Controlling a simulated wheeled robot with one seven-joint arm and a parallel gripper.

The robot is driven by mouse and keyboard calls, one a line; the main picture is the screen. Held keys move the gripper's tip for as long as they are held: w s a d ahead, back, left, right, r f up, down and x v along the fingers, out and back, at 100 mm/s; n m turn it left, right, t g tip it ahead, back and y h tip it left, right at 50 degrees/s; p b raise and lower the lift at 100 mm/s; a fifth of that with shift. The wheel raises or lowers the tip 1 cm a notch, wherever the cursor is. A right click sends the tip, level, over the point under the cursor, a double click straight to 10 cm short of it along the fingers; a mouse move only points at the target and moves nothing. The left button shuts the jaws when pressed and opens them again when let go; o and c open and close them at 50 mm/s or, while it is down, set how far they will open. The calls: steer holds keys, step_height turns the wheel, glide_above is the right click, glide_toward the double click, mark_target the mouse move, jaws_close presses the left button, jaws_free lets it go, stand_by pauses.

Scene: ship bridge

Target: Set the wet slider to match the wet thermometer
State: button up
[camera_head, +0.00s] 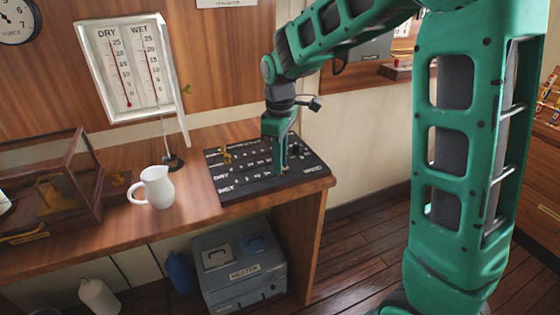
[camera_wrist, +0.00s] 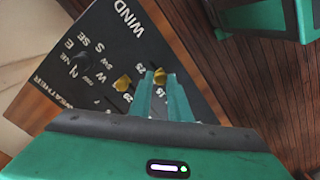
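The wall thermometer box (camera_head: 126,67) has two tubes, DRY on the left and WET (camera_head: 150,70) on the right; their exact readings are too small to tell. The black control panel (camera_head: 236,185) lies on the desk, with DRY and WET labels at its front left. My gripper (camera_head: 281,172) points down over the panel's right part. In the wrist view a brass knob (camera_wrist: 160,75) shows at my fingertips (camera_wrist: 159,82), near 15 and 25. I cannot tell which slider it belongs to, or whether the fingers grip it. My fingers hide part of the front rows.
A white jug (camera_head: 157,188) and a glass-sided case (camera_head: 50,190) stand on the desk left of the panel. A grey box (camera_head: 240,272) sits beneath the desk. The floor at right is mostly clear.

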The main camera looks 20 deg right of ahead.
steer(key=o, duration=0.3)
steer(key=shift+o, duration=0.2)
steer(key=shift+r, duration=0.15)
step_height(320, 180, up, 10)
steer(key=shift+r, duration=0.25)
steer(key=shift+w, duration=0.1)
steer(key=s+d+f+m, duration=0.3)
steer(key=s+d+m, duration=0.6)
steer(key=s+d, duration=0.65)
steer(key=s+d+f+m, duration=0.2)
steer(key=s+m, duration=0.1)
steer(key=s, duration=0.5)
steer(key=s+d+f+m, duration=0.1)
steer(key=s+f+m, duration=0.2)
steer(key=s, duration=0.4)
steer(key=shift+s+d+f+m, duration=0.3)
steer(key=shift+s+d+m, duration=0.05)
steer(key=shift+m, duration=0.35)
